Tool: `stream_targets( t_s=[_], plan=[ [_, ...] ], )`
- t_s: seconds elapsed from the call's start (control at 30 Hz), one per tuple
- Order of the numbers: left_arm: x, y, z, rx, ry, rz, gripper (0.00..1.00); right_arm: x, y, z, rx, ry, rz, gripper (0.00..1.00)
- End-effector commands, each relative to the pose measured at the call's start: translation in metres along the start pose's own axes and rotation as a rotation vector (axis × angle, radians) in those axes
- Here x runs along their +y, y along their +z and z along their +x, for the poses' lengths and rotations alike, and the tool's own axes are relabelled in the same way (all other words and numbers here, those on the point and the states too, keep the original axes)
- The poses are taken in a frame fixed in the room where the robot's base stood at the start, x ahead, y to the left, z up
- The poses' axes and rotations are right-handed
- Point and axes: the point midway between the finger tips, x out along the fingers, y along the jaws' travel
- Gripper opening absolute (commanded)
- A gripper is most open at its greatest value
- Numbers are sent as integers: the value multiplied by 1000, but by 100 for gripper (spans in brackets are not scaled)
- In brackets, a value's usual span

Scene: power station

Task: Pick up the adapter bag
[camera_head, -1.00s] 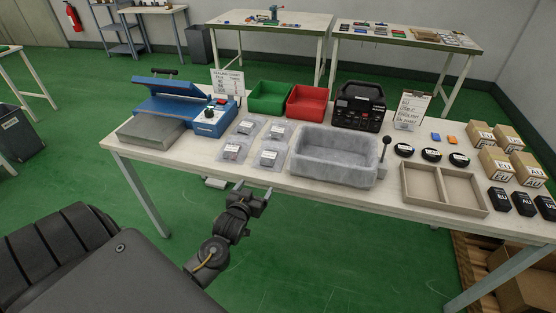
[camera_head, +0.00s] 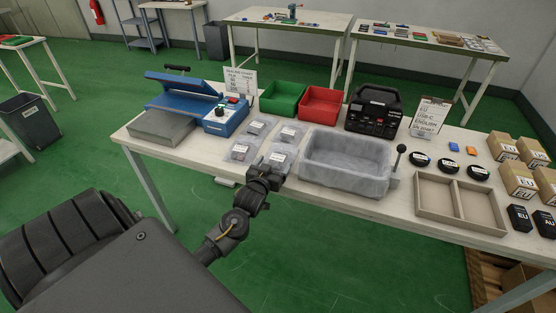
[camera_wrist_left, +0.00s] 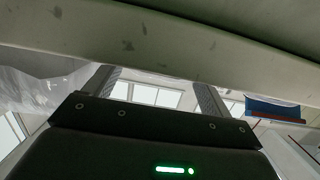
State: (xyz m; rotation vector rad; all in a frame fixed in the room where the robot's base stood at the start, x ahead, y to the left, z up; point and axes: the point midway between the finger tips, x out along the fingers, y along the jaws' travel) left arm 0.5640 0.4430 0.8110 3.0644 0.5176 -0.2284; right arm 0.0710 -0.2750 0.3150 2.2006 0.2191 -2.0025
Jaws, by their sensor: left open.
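Several clear adapter bags lie flat on the white table (camera_head: 345,210), left of the grey tray. The back-left one (camera_head: 257,127), the back-right one (camera_head: 288,132) and the front-left one (camera_head: 241,152) show fully. The front-right bag (camera_head: 281,157) is partly covered by my left gripper (camera_head: 266,170), which is at the table's front edge. In the left wrist view its two fingers (camera_wrist_left: 157,88) are spread apart with nothing between them, and the table edge (camera_wrist_left: 160,45) crosses close above. My right gripper is not in view.
The grey tray (camera_head: 347,181) stands right of the bags and a blue sealing machine (camera_head: 222,119) at the left. Green (camera_head: 283,97) and red (camera_head: 320,103) bins stand behind. A divided wooden tray (camera_head: 435,211), cartons and black adapters fill the right.

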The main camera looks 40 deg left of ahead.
Motion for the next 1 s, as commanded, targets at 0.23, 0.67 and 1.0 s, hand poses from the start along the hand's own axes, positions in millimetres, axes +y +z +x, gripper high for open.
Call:
stream_targets(
  t_s=[0.23,0.67,1.0],
  plan=[
    [-1,-8,31,1,-2,1,83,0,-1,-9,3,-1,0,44],
    [-1,-4,51,0,-1,-1,83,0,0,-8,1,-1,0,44],
    [-1,-4,51,0,-1,-1,40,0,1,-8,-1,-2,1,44]
  ],
)
